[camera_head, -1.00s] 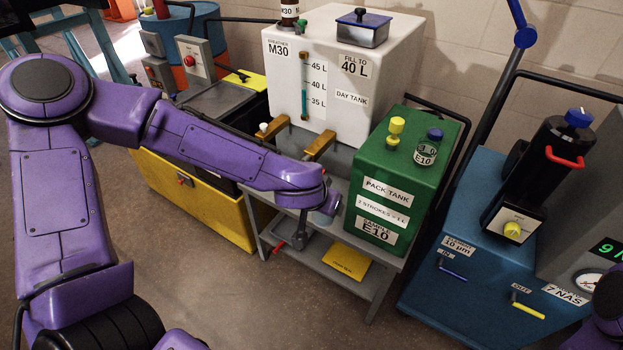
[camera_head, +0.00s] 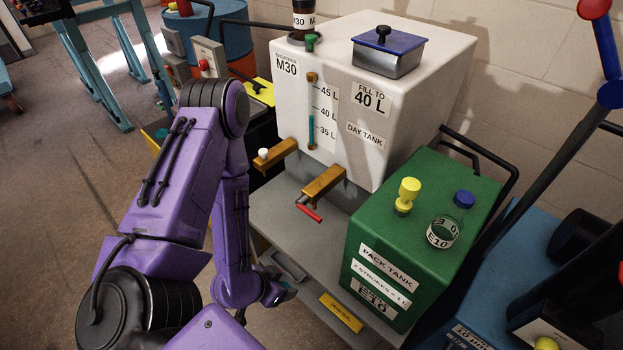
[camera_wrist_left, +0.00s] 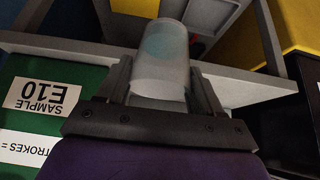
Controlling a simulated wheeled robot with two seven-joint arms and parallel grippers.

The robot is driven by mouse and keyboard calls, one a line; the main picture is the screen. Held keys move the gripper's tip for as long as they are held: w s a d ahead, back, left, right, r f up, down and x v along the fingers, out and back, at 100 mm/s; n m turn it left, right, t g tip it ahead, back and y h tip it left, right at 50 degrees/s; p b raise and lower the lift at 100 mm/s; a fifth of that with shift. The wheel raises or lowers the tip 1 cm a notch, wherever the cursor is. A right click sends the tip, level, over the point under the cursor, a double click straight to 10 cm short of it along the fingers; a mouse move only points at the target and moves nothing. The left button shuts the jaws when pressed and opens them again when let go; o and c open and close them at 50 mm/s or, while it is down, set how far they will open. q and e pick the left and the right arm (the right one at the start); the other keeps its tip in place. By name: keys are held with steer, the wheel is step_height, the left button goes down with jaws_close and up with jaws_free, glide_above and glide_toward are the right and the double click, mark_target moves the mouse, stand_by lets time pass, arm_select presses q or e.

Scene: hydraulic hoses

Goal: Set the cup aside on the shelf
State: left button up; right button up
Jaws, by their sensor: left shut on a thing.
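My left gripper (camera_wrist_left: 160,95) is shut on a translucent, frosted cup (camera_wrist_left: 158,55). A teal tint shows through the cup's wall in the left wrist view. In the head view my left gripper (camera_head: 280,292) is low in front of the grey stand, and the cup is mostly hidden there. The grey stand's upper shelf (camera_head: 275,212) lies under the brass taps. A lower shelf level shows near a yellow plate (camera_head: 341,312). In the left wrist view a pale shelf edge (camera_wrist_left: 245,90) runs behind the cup; I cannot tell whether they touch. My right gripper is out of view.
A white day tank (camera_head: 340,100) stands above the shelf, with a red-handled brass tap (camera_head: 322,185) jutting forward. A green pack tank (camera_head: 425,255) stands to the right, with a jar (camera_head: 444,233) on top. The upper shelf's left part is clear.

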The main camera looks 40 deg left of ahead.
arm_select(q)
steer(key=w+b, duration=0.1)
steer(key=w, duration=0.3)
steer(key=w+b, duration=0.1)
steer(key=w, duration=0.3)
steer(key=w+d+b, duration=0.1)
steer(key=w, duration=0.3)
steer(key=shift+w+r+b, duration=0.1)
steer(key=shift+w+b, duration=0.2)
steer(key=shift+b, duration=0.1)
steer(key=w, duration=0.5)
steer(key=shift+d+p, duration=0.25)
steer(key=shift+p, duration=0.1)
steer(key=shift+s+f, duration=0.1)
steer(key=shift+f, duration=0.25)
steer(key=o, duration=1)
steer(key=shift+f, duration=0.1)
